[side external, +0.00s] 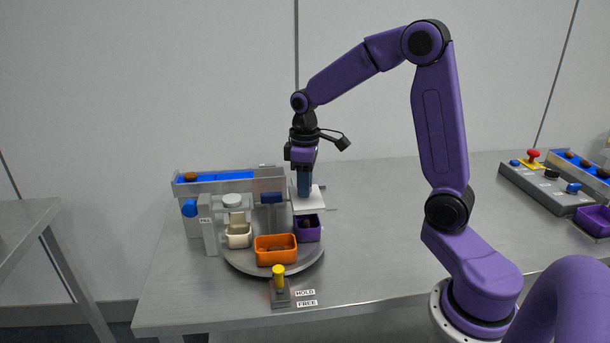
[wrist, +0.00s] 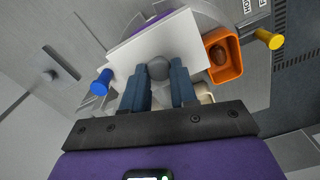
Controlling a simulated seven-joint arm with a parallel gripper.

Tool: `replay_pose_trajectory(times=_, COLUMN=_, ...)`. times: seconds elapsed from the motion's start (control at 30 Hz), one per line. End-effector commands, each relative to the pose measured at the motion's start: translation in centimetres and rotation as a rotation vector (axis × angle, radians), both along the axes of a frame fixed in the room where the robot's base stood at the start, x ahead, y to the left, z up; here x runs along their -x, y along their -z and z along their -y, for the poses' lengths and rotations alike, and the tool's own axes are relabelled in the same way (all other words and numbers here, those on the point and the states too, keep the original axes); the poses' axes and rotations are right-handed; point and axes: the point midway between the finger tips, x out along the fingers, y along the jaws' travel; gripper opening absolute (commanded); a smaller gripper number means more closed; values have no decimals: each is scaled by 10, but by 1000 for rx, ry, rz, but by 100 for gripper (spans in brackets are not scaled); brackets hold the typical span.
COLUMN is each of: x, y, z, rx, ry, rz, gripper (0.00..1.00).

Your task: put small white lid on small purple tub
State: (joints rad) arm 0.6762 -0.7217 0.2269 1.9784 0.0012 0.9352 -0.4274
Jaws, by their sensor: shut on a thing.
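The small white lid (side external: 308,201) is a flat white plate; it also shows in the wrist view (wrist: 135,60) with a round grey knob (wrist: 158,69). My gripper (side external: 304,192) is shut on the lid by its knob, the blue fingers (wrist: 160,86) on either side of it. The small purple tub (side external: 308,232) stands on the round turntable right under the lid, with something dark inside. In the wrist view the lid covers most of the tub. I cannot tell whether the lid touches the tub's rim.
An orange tub (side external: 275,250) holding a date and a cream tub (side external: 239,236) share the grey turntable (side external: 240,265). A yellow-topped lever (side external: 279,278) stands in front, by HOLD and FREE labels. A blue conveyor (side external: 225,178) runs behind. A control box (side external: 545,185) is far right.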

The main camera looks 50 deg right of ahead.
Motion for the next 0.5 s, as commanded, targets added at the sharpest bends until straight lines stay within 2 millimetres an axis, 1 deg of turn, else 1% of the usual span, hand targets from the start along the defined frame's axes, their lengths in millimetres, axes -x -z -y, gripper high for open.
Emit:
replay_pose_trajectory(times=0.3, x=1, y=27, z=0, rx=0, ry=1, rz=-4, gripper=0)
replay_pose_trajectory(times=0.5, x=1, y=40, z=0, rx=0, ry=1, rz=-3, gripper=0)
